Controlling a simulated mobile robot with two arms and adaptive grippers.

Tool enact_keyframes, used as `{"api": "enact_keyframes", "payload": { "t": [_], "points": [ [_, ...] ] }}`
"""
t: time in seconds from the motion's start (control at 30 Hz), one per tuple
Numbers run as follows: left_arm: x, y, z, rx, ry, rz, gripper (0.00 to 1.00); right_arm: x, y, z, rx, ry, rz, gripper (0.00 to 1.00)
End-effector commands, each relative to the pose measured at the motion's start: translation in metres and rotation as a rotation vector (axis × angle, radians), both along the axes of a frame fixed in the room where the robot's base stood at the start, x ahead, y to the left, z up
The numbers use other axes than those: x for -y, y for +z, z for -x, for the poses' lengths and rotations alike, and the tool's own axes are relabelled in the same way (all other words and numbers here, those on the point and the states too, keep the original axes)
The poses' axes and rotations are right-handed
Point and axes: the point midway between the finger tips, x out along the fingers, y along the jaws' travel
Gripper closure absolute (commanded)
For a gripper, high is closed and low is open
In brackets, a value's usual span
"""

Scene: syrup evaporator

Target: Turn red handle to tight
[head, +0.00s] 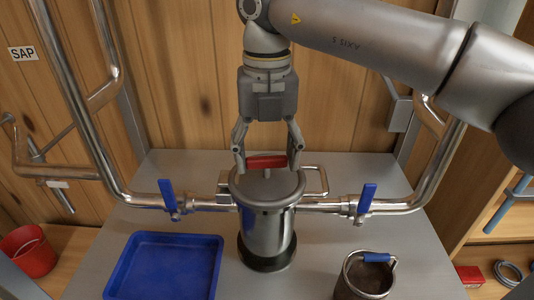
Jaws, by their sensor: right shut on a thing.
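The red handle (266,162) is a short bar on top of a steel canister (267,222) with a lid and side loops. The canister stands at the middle of the grey table. My right gripper (267,164) comes down from above, with one finger at each end of the red handle. It is shut on the handle, which lies roughly left to right in the picture. The stem under the handle shows at the lid's middle. My left gripper is not in the head view.
Steel pipes with blue valve levers (168,194) (366,198) join the canister from both sides. A blue tray (165,268) lies at front left. A steel pot with a blue grip (365,277) stands at front right. A wooden wall is close behind.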

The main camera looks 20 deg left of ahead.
Motion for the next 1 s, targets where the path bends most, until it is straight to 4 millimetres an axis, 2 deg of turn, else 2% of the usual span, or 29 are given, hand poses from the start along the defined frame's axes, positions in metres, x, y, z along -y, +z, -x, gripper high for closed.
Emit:
{"api": "enact_keyframes", "payload": {
  "t": [0.67, 0.7, 0.83, 1.0],
  "points": [
    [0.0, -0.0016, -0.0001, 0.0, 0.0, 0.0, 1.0, -0.0001, 0.0022, -0.0016, 0.004, -0.06, -0.005, 0.6],
    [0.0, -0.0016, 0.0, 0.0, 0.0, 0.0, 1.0, -0.0001, 0.0023, -0.0015, 0.004, -0.06, -0.005, 0.31],
    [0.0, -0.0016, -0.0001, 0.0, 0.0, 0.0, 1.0, 0.0, 0.0016, -0.0011, 0.003, -0.059, -0.003, 0.14],
    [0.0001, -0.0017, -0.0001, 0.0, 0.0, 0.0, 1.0, 0.0, 0.0009, -0.0007, 0.001, -0.058, -0.002, 0.14]
  ]
}}
